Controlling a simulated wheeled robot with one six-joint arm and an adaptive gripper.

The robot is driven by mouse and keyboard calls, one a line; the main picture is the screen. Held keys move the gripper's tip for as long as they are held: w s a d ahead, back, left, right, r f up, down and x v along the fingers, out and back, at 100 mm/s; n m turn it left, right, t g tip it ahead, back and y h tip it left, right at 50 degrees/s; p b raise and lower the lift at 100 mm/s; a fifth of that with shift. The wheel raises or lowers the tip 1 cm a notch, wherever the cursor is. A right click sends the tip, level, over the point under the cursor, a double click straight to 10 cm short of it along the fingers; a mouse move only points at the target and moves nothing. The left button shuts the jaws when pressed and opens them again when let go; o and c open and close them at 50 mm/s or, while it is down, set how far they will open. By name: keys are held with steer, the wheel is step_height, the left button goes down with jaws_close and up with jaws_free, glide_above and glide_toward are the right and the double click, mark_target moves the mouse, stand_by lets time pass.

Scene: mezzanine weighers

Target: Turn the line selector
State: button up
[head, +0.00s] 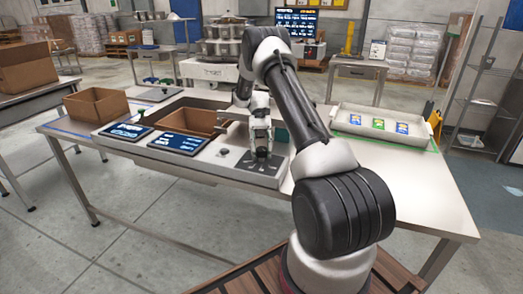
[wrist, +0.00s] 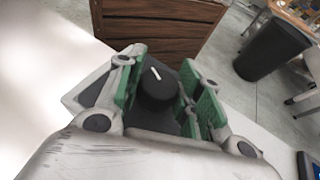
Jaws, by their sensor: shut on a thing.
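The line selector is a round black knob (wrist: 158,88) with a white pointer mark, seen in the wrist view between the green pads of my gripper (wrist: 160,92). The pads sit on both sides of the knob and are shut on it. The pointer mark leans toward the upper left in that view. In the head view my gripper (head: 261,160) reaches down onto the right end of the grey console (head: 268,178). The knob is mostly hidden there by my fingers.
Two dark display screens (head: 178,143) lie on the console's left part. A white tray (head: 345,125) with several coloured packets sits at right. The table's front right (head: 430,195) is clear.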

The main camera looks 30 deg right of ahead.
steer(key=o, duration=1)
